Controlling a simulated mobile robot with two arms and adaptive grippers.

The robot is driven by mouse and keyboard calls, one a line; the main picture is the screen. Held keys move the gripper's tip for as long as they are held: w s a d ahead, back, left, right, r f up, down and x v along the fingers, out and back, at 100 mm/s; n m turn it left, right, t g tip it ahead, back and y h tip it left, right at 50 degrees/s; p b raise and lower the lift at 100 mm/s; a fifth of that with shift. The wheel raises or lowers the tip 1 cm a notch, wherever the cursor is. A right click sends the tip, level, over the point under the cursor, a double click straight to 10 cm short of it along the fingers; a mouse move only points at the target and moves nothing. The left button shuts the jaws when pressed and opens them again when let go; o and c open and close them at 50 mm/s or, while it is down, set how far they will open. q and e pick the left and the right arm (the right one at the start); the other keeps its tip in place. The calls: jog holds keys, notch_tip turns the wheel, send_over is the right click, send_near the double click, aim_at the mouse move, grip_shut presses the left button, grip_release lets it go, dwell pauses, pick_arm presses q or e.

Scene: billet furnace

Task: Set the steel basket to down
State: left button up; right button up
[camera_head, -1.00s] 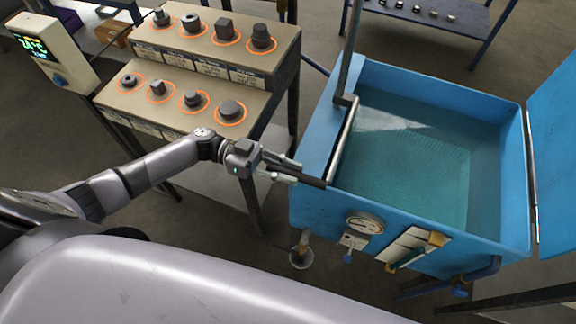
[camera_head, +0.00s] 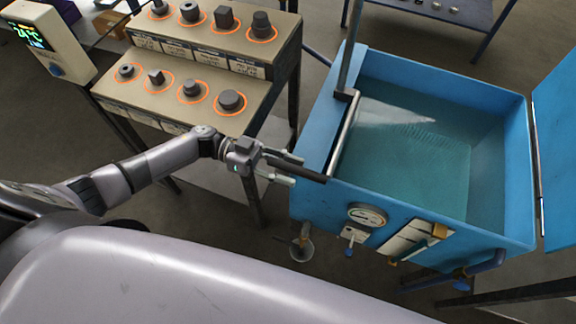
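The blue tank (camera_head: 314,125) is full of teal water (camera_head: 400,170). The steel basket cannot be made out clearly; a faint fine pattern shows under the water. A metal lever bar (camera_head: 343,135) runs along the tank's left rim from a post and ends in a dark handle (camera_head: 312,175) pointing left. My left gripper (camera_head: 297,170) is at this handle, with one finger on each side of it. Its fingers look apart, with gaps beside the handle. My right gripper is not in view.
A stepped stand (camera_head: 200,100) with several dark metal pieces in orange rings is left of the tank. A display box (camera_head: 45,40) stands at far left. A gauge (camera_head: 367,215) is on the tank front. The tank lid (camera_head: 556,150) stands open at right.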

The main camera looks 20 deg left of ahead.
pick_arm(q)
jog(key=shift+w+d+r, duration=0.1)
jog(key=shift+w+r, duration=0.15)
jog(key=shift+r, duration=0.1)
jog(key=a, duration=1.2)
jog(key=shift+w, duration=0.2)
